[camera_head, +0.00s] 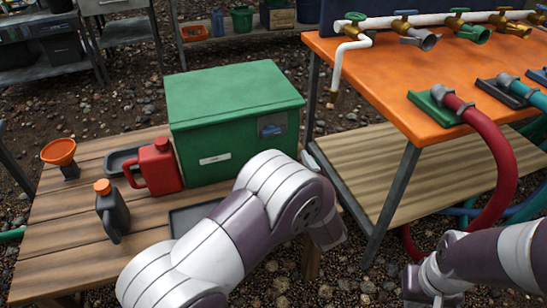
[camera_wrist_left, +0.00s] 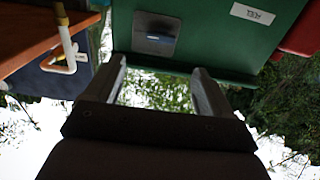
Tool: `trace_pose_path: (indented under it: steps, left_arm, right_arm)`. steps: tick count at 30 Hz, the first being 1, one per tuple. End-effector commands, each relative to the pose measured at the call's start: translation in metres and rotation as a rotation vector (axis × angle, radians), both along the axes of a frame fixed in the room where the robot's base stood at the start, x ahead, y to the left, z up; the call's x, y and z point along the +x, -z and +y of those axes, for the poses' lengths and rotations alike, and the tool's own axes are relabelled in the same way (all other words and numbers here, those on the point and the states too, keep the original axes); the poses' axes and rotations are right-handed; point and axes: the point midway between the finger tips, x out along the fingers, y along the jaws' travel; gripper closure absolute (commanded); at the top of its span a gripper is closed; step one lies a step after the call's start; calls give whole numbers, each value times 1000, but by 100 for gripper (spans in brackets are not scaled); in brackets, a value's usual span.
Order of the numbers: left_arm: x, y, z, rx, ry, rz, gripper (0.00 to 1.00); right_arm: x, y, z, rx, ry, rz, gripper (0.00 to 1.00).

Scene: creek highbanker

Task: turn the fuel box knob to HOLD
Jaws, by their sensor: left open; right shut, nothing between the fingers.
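The green fuel box (camera_head: 235,100) stands on the wooden table. A dark plate (camera_head: 272,126) sits on its front at the right, with a pale label lower left. In the left wrist view the box is upside down, and the dark plate (camera_wrist_left: 155,30) shows a small light mark; the knob's setting is too small to read. My left gripper (camera_wrist_left: 161,68) is open and empty, its fingers pointing toward the box front around the plate's lower edge, apparently not touching. In the head view its fingers are hidden by my arm. My right gripper (camera_head: 414,284) is shut and empty at the lower right.
A red can (camera_head: 160,168), a dark jug (camera_head: 113,212) and an orange funnel (camera_head: 59,152) stand left on the wooden table. An orange table (camera_head: 400,75) with valves and hoses is at right. A red hose (camera_head: 500,160) hangs near my right arm.

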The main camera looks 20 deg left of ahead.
Motion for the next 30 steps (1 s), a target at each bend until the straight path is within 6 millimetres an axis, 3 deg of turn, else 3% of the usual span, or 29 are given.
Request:
trace_pose_path:
  steps: [15, 26, 27, 30]
  left_arm:
    - [92, 1, 63, 0, -5, -6, 17]
    - [101, -3, 70, 1, -3, -4, 17]
    - [101, -3, 69, 1, -3, -4, 20]
    - [101, -3, 69, 1, -3, -4, 53]
  right_arm:
    - [0, 48, 0, 0, 0, 0, 100]
    - [0, 49, 0, 0, 0, 0, 100]
    - [0, 49, 0, 0, 0, 0, 100]
    - [0, 49, 0, 0, 0, 0, 100]
